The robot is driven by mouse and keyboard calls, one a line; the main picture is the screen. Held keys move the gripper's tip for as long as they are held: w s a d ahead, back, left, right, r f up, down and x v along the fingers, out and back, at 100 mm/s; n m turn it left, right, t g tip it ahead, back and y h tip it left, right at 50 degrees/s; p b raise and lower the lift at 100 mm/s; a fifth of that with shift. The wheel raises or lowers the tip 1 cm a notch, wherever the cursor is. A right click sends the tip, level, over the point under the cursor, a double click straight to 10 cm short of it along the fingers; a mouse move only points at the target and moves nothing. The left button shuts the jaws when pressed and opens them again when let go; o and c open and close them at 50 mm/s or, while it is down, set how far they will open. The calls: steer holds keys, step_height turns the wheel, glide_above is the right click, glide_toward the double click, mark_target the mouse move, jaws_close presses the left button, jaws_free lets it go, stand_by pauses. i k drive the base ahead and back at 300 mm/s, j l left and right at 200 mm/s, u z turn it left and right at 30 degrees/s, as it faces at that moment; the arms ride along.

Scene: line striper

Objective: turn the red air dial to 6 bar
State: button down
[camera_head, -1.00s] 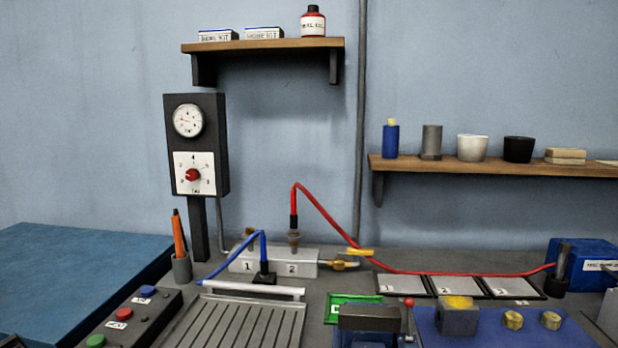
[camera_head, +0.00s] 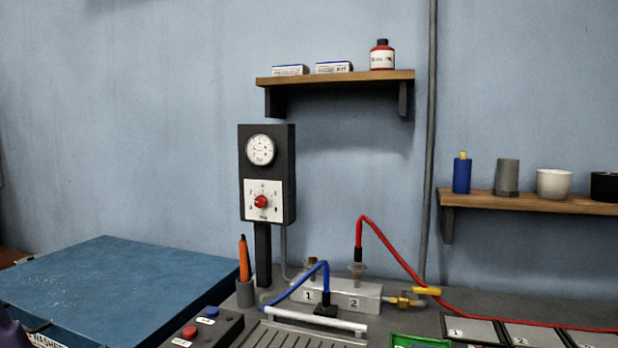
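The red air dial (camera_head: 261,202) is a small round knob on a white numbered plate (camera_head: 250,212). The plate is on the front of a dark upright box on a post at the back of the bench. A round white pressure gauge (camera_head: 261,150) sits above the dial. The dial's exact setting and the gauge reading are too small to read. Nothing touches the dial. My gripper is not in view.
A numbered metal block (camera_head: 338,297) with blue and red hoses stands right of the post. An orange pen (camera_head: 244,258) stands in a grey holder below the box. A button panel (camera_head: 205,328) is in front. A blue-topped surface (camera_head: 120,280) lies left. Shelves hang right.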

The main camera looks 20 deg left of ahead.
mark_target(261, 201)
steer(key=i+j+u, duration=0.25)
steer(key=u, duration=0.15)
steer(key=i+j+u, duration=0.15)
steer(key=u, duration=0.25)
steer(key=i+l+u, duration=0.35)
steer(key=j, duration=0.1)
